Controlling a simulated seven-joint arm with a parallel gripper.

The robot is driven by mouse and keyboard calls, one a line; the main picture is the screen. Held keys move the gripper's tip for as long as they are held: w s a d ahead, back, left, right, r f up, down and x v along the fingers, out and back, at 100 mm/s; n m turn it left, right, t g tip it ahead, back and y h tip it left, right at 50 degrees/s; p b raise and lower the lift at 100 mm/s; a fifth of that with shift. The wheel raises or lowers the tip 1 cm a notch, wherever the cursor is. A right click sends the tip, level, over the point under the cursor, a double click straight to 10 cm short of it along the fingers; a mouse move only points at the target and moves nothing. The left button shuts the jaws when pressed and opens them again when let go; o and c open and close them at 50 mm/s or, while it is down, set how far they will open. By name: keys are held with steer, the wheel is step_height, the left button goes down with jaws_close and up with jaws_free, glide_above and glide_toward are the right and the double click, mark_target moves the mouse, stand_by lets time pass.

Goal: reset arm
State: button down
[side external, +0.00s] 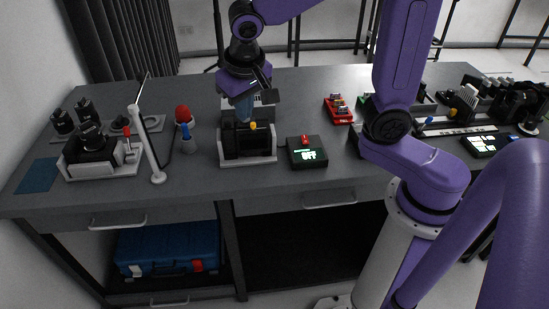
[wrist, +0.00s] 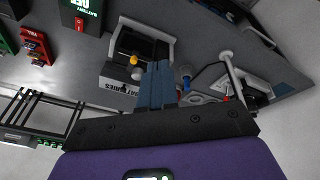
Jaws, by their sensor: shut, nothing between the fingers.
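My gripper (side external: 243,114) hangs fingers-down from my purple arm over the white-framed black holder near the table's middle. In the wrist view its blue fingers (wrist: 157,72) are together with nothing held between them. The black holder (side external: 247,145) has a yellow knob (side external: 253,125) on top; it also shows in the wrist view (wrist: 140,45), just beyond the fingertips. The fingertips overlap the holder's back edge in the side view; whether they touch it I cannot tell.
A black box with a red switch (side external: 306,151) reads OFF, right of the holder. A red battery tray (side external: 338,110) lies behind it. A white post (side external: 147,145) stands left, near a blue-tipped post (side external: 187,138) and red dome (side external: 183,115). Bare table (side external: 200,190) shows along the front.

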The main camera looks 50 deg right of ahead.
steer(key=s+d+f+n+g+y, duration=0.1)
steer(key=s+d+n, duration=0.1)
steer(key=s+n, duration=0.5)
steer(key=s+d+f+n+g+y, duration=0.1)
steer(key=s+n, duration=0.6)
steer(key=s, duration=0.8)
steer(key=d+f, duration=0.1)
steer(key=d, duration=0.1)
steer(key=shift+d+f+n, duration=0.3)
steer(key=shift+d, duration=0.05)
